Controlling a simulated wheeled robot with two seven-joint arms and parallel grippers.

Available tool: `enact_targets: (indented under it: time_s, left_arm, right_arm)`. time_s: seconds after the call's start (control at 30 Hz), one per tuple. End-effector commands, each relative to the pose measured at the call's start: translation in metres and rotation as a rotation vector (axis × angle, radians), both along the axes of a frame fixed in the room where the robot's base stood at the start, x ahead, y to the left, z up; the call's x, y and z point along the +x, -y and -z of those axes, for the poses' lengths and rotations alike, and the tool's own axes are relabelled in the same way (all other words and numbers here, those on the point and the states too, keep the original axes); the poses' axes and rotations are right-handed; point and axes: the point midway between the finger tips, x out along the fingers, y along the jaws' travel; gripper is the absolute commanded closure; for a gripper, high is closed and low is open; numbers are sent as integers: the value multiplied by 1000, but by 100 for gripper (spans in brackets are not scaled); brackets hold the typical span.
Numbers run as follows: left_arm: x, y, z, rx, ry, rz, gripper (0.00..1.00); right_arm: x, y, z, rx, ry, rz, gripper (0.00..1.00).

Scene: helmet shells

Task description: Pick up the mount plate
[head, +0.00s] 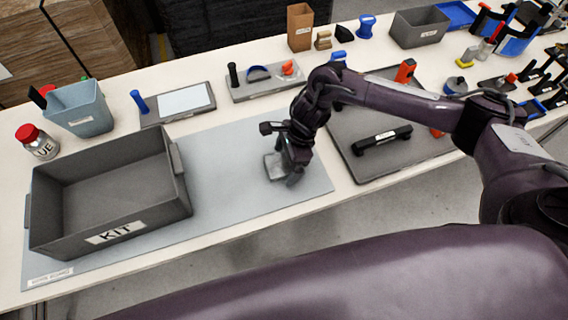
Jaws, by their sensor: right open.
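A small light-grey flat piece (272,166), which looks like the mount plate, lies on the grey-blue mat (225,165) to the right of the KIT bin. My right gripper (284,174) is open and points down right over this piece. Its fingers hide part of the piece, and I cannot tell whether they touch it. My left gripper is not in view.
The dark grey KIT bin (120,232) stands on the mat's left. A dark tray (365,167) with a black handle (381,139) lies to the right.

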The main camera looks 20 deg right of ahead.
Motion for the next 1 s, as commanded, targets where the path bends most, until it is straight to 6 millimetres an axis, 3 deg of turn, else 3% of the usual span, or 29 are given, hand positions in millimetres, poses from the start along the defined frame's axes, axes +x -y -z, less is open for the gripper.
enact_targets:
  time_s: [0.1, 0.6, 1.0]
  left_arm:
    - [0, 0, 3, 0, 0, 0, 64]
    - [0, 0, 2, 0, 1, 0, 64]
    - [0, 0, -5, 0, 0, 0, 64]
  right_arm:
    - [0, 0, 1, 0, 0, 0, 6]
    - [0, 0, 1, 0, 0, 1, 72]
    - [1, -1, -4, 2, 2, 1, 73]
